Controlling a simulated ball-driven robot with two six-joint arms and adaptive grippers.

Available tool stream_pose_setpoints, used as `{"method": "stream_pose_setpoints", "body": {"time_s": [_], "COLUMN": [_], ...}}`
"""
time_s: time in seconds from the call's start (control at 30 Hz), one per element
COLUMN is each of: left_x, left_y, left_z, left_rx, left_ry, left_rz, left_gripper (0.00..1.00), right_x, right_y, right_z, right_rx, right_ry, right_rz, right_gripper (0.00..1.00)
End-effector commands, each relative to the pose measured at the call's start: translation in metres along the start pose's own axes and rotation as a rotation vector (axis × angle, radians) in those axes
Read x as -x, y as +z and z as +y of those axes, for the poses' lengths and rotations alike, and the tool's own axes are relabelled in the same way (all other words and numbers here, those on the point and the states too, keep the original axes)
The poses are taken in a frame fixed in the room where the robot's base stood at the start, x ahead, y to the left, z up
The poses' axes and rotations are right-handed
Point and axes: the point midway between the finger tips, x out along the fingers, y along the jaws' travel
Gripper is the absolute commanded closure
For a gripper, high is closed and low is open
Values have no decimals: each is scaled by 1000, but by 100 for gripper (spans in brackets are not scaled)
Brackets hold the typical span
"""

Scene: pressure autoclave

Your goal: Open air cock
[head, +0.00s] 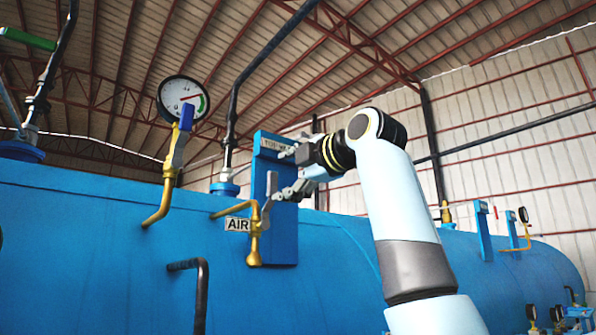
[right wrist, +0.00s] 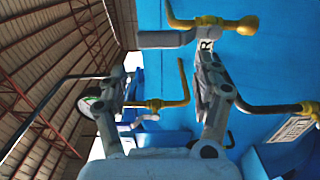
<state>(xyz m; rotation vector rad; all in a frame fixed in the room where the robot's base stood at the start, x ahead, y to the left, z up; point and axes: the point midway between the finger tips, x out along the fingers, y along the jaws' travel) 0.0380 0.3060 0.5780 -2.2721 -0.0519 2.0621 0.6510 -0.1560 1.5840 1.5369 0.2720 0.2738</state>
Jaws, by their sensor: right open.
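The air cock is a brass valve (head: 254,230) on a bent pipe next to a white AIR label (head: 237,224), in front of the blue tank. Its grey handle (head: 270,188) points up. My right gripper (head: 281,171) is open beside the handle, one finger above and one lower. In the right wrist view the brass cock (right wrist: 233,25) is at the top, and its grey handle (right wrist: 163,39) lies by the open fingertips (right wrist: 168,55). I cannot tell whether a finger touches it. My left gripper is not in view.
A blue panel (head: 282,235) stands just behind the cock. To the left, a pressure gauge (head: 183,99) sits above another valve with a blue handle (head: 179,146). A dark bent pipe (head: 202,290) sticks out of the blue tank (head: 90,260) below.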

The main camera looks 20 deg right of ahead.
Motion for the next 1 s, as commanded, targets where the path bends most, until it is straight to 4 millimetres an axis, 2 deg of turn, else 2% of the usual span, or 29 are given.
{"method": "stream_pose_setpoints", "body": {"time_s": [0.1,0.3,0.87,0.93,1.0], "left_x": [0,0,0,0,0], "left_y": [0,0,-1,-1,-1], "left_z": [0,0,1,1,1], "left_rx": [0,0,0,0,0], "left_ry": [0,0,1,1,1], "left_rz": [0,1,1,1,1], "left_gripper": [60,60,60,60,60], "right_x": [22,40,41,40,39], "right_y": [0,0,0,1,4], "right_z": [0,0,-1,-8,-28], "right_rx": [2,1,0,-13,-54], "right_ry": [1,-1,-2,-12,-42], "right_rz": [-1,0,0,-3,-13], "right_gripper": [33,33,33,33,33]}}
